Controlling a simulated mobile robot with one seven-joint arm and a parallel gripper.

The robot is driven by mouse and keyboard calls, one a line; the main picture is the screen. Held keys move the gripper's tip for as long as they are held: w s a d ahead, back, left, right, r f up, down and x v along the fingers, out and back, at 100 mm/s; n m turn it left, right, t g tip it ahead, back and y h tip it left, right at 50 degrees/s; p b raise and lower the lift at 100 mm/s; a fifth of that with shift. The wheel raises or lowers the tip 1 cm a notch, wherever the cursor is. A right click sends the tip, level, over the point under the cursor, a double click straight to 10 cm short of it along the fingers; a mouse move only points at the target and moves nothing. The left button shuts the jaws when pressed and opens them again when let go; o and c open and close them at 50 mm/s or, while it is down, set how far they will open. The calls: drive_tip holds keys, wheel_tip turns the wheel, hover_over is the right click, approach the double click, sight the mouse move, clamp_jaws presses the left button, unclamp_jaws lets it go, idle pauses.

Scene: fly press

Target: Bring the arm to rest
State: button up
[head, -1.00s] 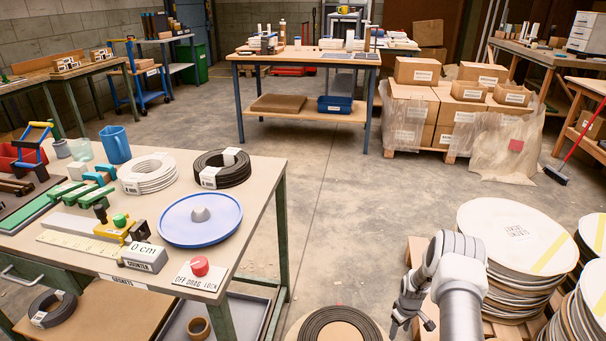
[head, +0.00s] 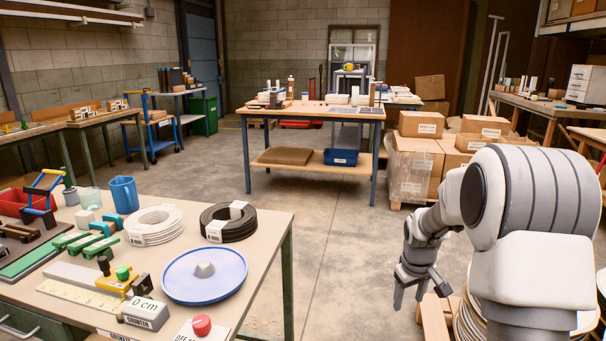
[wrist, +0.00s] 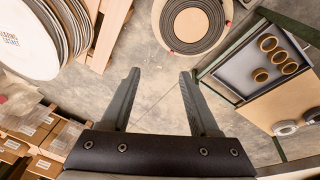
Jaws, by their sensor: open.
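My gripper (head: 422,290) hangs at the end of my grey and white arm on the right of the head view, pointing down. It is clear of the workbench (head: 262,262) and of the cartons behind it. In the wrist view my gripper (wrist: 158,85) has its two fingers well apart, with only bare concrete floor between them. It is open and empty. The upper part of my arm stands large in the right foreground and hides part of the stacks of round discs there.
The workbench carries a blue round plate (head: 204,274), cable coils (head: 228,222) and a blue mug (head: 124,194). Taped cartons (head: 414,160) stand behind my arm. A coiled black hose (wrist: 192,30) lies on a round board below. The floor between the benches is clear.

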drive_tip(key=s+a+r+t, duration=0.1)
drive_tip(key=s+a+r, duration=0.15)
drive_tip(key=r, duration=0.25)
drive_tip(key=s+a+r, duration=0.1)
drive_tip(key=s+r, duration=0.3)
drive_tip(key=r, duration=0.1)
drive_tip(key=s+a+r+m+t, duration=0.1)
drive_tip(key=s+a+r, duration=0.2)
drive_tip(key=s, duration=0.5)
drive_tip(key=s+a+r+m+y, duration=0.1)
drive_tip(key=s+a+r, duration=0.15)
drive_tip(key=s, duration=0.45)
drive_tip(key=s+a+r+m+t, duration=0.1)
drive_tip(key=s+a+r, duration=0.15)
drive_tip(key=s, duration=0.55)
wheel_tip(320, 180, up, 21)
drive_tip(key=p, duration=2)
drive_tip(key=shift+s+d, duration=0.15)
drive_tip(key=shift+s, duration=0.05)
drive_tip(key=shift+f, duration=0.2)
